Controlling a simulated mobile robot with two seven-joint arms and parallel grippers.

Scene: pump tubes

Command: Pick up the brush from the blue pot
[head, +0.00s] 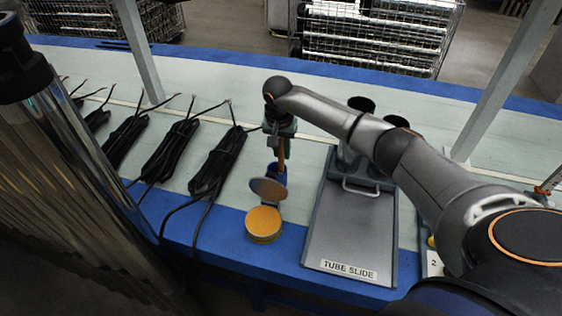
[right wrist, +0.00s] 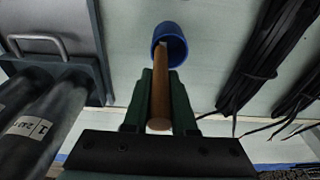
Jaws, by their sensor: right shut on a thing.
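The brush has a brown wooden handle (head: 282,155), which stands up from the small blue pot (head: 278,173) in the head view. My right gripper (head: 281,133) comes down from above and is shut on the handle. In the right wrist view the green fingers (right wrist: 160,88) lie on both sides of the handle (right wrist: 160,95), and its far end reaches to the mouth of the blue pot (right wrist: 172,40). The bristles are hidden. I cannot tell whether the brush is clear of the pot. My left gripper is not in view.
An open round tin (head: 263,224) with yellow-orange contents stands in front of the pot, its lid (head: 268,189) tilted up. The "TUBE SLIDE" tray (head: 345,240) is to the right. Bundles of black cable (head: 217,162) lie to the left on the bench.

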